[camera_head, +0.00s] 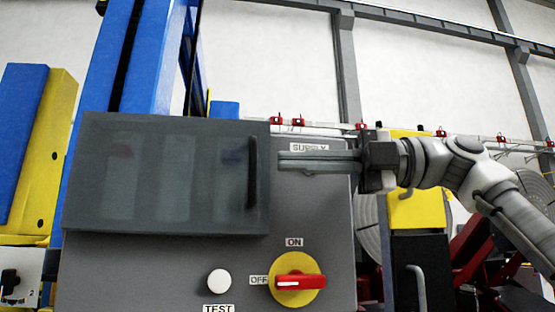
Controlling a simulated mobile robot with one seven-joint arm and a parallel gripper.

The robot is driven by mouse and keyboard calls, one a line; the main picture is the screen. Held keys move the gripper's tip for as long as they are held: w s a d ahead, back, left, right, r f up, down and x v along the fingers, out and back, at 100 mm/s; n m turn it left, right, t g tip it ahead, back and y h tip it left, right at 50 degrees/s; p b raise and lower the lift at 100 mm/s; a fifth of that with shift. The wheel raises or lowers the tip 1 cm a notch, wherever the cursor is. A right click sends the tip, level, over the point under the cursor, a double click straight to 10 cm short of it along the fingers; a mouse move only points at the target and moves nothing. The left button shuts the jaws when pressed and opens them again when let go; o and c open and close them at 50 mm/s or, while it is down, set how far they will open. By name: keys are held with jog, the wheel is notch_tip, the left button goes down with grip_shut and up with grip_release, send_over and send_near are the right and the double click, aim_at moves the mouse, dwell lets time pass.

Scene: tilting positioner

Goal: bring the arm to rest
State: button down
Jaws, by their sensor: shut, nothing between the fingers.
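My gripper (283,162) is at the end of my arm, which reaches in from the right. Its fingers are together, point left and hold nothing. They are in front of the grey control panel (180,270), partly covering the SUPPLY label (309,147). The fingertips are just right of the black handle (253,172) on the dark, see-through cover (165,175). A small gap shows between tips and handle in the picture; the depth between them I cannot tell. The cover looks closed.
Below the gripper are a red rotary switch (300,282) on a yellow disc, its grip lying level toward OFF, and a white TEST button (219,281). Blue and yellow machine columns (150,55) stand behind at left. Yellow and black equipment (420,250) stands behind my arm.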

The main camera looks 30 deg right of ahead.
jog(key=shift+w+d+p, duration=0.2)
jog(key=shift+d+p, duration=0.15)
jog(key=shift+d, duration=1.8)
jog(key=s+a+f+m+t+h, duration=0.1)
jog(key=a+f+m+h, duration=0.3)
jog(key=a+f+m, duration=0.5)
jog(key=s+a+f+m+h, duration=0.1)
jog(key=a+f+m+h, duration=0.5)
jog(key=f, duration=0.5)
notch_tip(320, 180, down, 29)
jog(key=s+d+m+g+h, duration=0.2)
jog(key=m+h, duration=0.4)
jog(key=m, duration=0.9)
jog(key=shift+f+m+g+b, duration=0.15)
jog(key=shift+m+g+b, duration=0.15)
jog(key=shift+g, duration=0.5)
